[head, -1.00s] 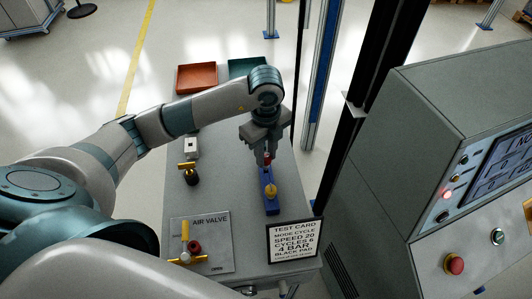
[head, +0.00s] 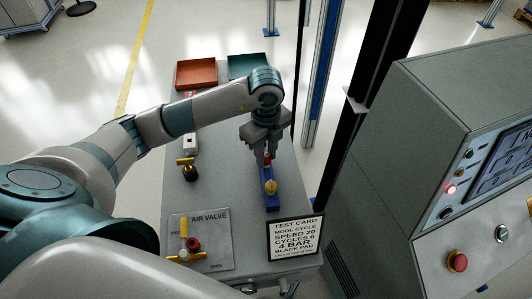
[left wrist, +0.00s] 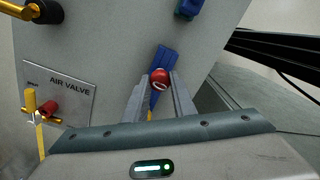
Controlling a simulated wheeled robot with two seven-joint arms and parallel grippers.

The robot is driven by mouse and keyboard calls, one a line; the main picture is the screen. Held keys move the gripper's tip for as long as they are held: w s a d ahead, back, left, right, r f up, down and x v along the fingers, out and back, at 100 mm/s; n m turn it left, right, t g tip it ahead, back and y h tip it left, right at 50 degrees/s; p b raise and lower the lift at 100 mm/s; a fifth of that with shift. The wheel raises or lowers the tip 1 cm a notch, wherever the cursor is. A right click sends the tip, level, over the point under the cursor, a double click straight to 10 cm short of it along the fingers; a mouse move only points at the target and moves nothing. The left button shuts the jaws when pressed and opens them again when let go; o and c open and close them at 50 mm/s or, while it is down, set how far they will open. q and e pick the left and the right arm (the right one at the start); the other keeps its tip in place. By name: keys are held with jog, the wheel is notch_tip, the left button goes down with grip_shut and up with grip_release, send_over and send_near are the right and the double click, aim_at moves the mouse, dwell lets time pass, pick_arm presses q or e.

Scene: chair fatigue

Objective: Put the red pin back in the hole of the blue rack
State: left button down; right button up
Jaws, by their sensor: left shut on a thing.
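My left gripper (head: 267,161) points down over the far end of the blue rack (head: 272,203), shut on the red pin (head: 267,157). In the left wrist view the pin's round red head (left wrist: 159,76) shows between the two fingertips (left wrist: 160,83), with the blue rack (left wrist: 166,56) behind it. A yellow-topped pin (head: 271,187) stands in the nearer part of the rack. The fingers hide the pin's lower end and the hole, so I cannot tell whether the pin is in it. My right gripper is not in view.
An air valve panel (head: 212,256) and a test card (head: 295,240) are at the table's near end. A black and yellow knob (head: 190,175) stands left of the rack. Red (head: 197,73) and green (head: 247,66) trays lie at the back. A grey machine (head: 400,170) stands right.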

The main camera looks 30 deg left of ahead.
aim_at(266, 157)
pick_arm(q)
jog(key=shift+f, duration=0.4)
jog(key=c, duration=1.4)
grip_release()
jog(key=shift+r, duration=0.15)
jog(key=shift+w+r+b, duration=0.1)
jog(key=shift+r+b, duration=0.35)
jog(key=shift+r, duration=0.25)
notch_tip(266, 157, up, 16)
jog(key=b, duration=0.1)
jog(key=shift+f, duration=0.15)
